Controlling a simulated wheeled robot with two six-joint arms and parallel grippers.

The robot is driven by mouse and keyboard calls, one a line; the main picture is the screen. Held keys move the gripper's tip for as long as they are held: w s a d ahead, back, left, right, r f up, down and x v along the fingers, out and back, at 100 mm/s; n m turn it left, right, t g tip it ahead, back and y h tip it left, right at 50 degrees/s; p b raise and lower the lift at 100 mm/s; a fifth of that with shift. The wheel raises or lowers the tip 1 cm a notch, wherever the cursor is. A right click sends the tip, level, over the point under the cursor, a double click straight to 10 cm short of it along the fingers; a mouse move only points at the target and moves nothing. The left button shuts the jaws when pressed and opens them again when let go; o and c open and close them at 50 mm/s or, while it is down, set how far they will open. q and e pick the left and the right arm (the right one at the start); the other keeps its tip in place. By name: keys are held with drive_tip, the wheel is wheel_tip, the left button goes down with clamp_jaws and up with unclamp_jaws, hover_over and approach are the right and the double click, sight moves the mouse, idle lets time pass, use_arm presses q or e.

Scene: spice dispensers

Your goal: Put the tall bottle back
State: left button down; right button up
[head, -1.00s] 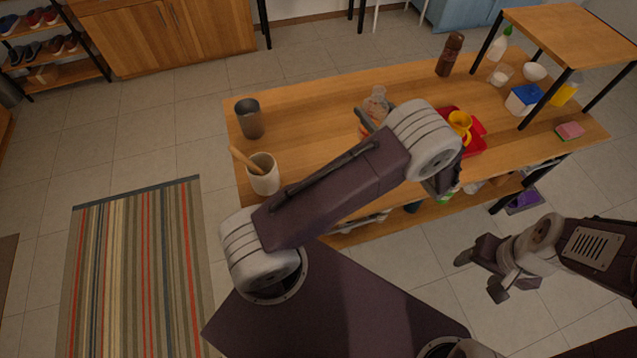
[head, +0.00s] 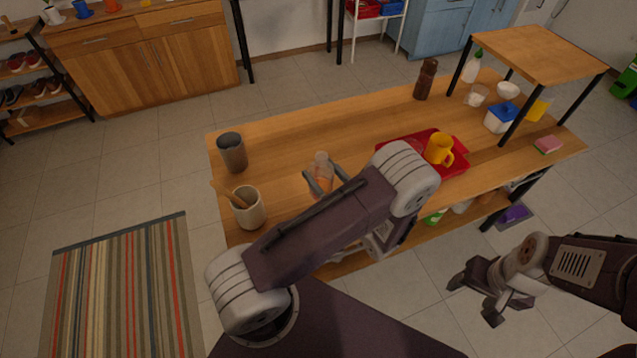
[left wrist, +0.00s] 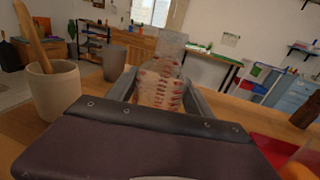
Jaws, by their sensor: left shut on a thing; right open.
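A clear bottle with orange-red contents (head: 322,163) is between the fingers of my left gripper (head: 326,180). The gripper is shut on it, and the bottle stands upright over the left-middle part of the wooden table (head: 300,135). In the left wrist view the bottle (left wrist: 163,88) shows upright between both fingers, with its base hidden by the gripper body. I cannot tell whether the base touches the table. My right gripper (head: 476,298) is open and empty, low at the right, off the table's front side.
A grey cup (head: 232,153) and a cream crock with a wooden utensil (head: 249,209) stand left of the bottle. A red tray (head: 454,169) with a yellow mug (head: 439,149) is at the right. A brown mill (head: 426,80) stands behind. A raised wooden shelf (head: 540,52) covers the right end.

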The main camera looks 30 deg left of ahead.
use_arm(q)
drive_tip(key=shift+s+a+f, duration=0.25)
drive_tip(key=shift+s, duration=0.15)
wheel_tip(320, 180, down, 4)
drive_tip(key=shift+f, duration=0.1)
drive_tip(key=shift+f+b, duration=0.1)
drive_tip(key=shift+b, duration=0.25)
drive_tip(key=shift+c, duration=2)
unclamp_jaws()
